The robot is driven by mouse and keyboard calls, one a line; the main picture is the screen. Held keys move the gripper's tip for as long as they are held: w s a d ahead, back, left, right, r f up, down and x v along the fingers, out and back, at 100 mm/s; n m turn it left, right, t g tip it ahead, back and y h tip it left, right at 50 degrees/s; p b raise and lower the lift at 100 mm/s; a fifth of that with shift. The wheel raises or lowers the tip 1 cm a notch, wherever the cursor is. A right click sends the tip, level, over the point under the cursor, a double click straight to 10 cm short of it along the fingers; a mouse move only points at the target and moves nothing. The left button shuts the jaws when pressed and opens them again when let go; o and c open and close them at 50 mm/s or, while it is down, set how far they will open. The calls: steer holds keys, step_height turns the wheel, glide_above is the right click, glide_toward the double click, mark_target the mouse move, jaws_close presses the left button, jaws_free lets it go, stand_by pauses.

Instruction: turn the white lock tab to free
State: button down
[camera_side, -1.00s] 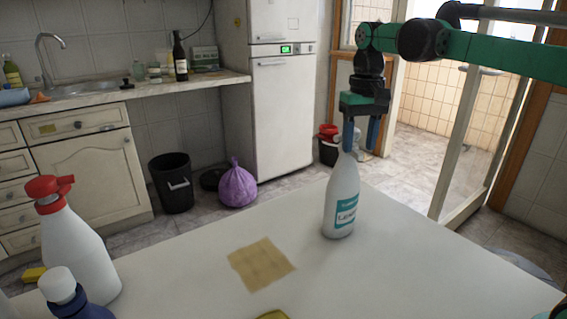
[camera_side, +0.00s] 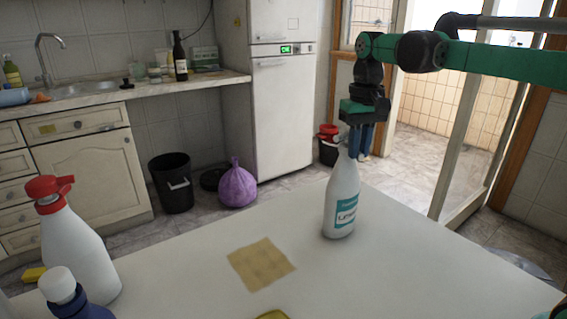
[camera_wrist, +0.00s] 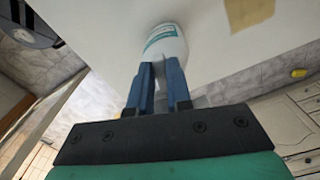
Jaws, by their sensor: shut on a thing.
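A white bottle (camera_side: 341,205) with a teal and white label stands upright on the white table. It also shows in the wrist view (camera_wrist: 163,42), beyond my fingers. My gripper (camera_side: 355,154) points down at the bottle's narrow top, and its blue fingers (camera_wrist: 160,70) are shut on the small white lock tab there. The fingers and the bottle's top hide most of the tab, so I cannot read its exact angle.
A white spray bottle with a red head (camera_side: 72,240) and a blue bottle with a white cap (camera_side: 70,295) stand at the table's left. A tan square (camera_side: 261,264) lies flat on the table (camera_side: 420,255). The table's right side is clear.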

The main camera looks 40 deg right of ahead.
steer(key=shift+w+d+n, duration=0.1)
steer(key=shift+d+n, duration=0.4)
steer(key=shift+n, duration=1.15)
steer(key=shift+d+n, duration=0.55)
steer(key=shift+n, duration=1.05)
steer(key=shift+w+d+n, duration=0.1)
steer(key=shift+d+n, duration=0.4)
steer(key=shift+n, duration=1.15)
steer(key=c, duration=0.8)
jaws_free()
steer(key=shift+r, duration=2.8)
